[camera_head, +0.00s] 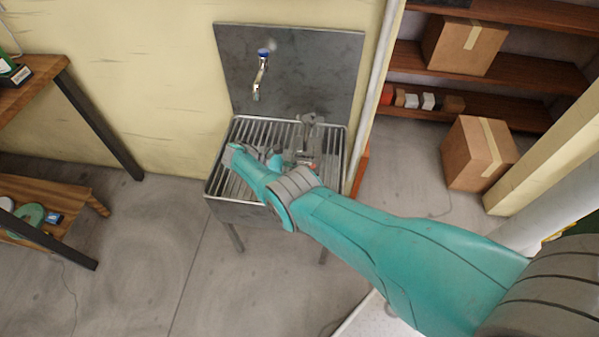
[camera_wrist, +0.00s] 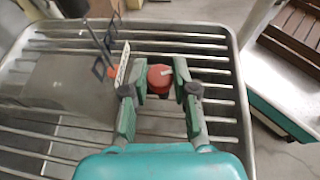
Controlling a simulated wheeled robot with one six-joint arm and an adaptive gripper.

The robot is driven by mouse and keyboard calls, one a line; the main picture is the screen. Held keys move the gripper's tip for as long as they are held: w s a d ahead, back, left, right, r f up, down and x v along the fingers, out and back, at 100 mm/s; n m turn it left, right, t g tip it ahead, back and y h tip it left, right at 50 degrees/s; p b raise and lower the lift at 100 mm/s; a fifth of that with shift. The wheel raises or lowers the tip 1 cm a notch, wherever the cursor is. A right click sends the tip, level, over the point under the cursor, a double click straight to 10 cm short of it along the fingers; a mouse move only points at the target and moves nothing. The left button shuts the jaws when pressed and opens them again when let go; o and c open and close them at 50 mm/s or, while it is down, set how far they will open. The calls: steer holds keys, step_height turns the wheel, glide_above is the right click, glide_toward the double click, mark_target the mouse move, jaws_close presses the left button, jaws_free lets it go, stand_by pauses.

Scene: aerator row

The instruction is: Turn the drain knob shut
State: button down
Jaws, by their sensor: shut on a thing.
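A red knob (camera_wrist: 160,78) with a small pale mark on top shows in the wrist view above the slatted metal grate. My gripper (camera_wrist: 159,72) has one grey-green finger on each side of it and is shut on it. The knob's lower part and the fitting under it are mostly hidden. In the head view the sink (camera_head: 218,187) stands against the wall, and my arm reaches over its grate. My wrist and arm hide much of the sink's front there, so the knob is not clear in that view.
A tap (camera_head: 260,75) with a blue top hangs from the metal backsplash (camera_head: 310,70). A white label strip (camera_wrist: 121,66) and dark clips stand left of the fingers. A cardboard box (camera_head: 478,153) is on the floor at right. A wooden table (camera_head: 30,85) is at left.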

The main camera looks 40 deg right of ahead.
steer(key=shift+f, duration=0.1)
steer(key=c, duration=0.9)
jaws_free()
steer(key=shift+s+a+n+t+h, duration=0.1)
steer(key=shift+n+t+h, duration=0.5)
steer(key=shift+n+t, duration=0.15)
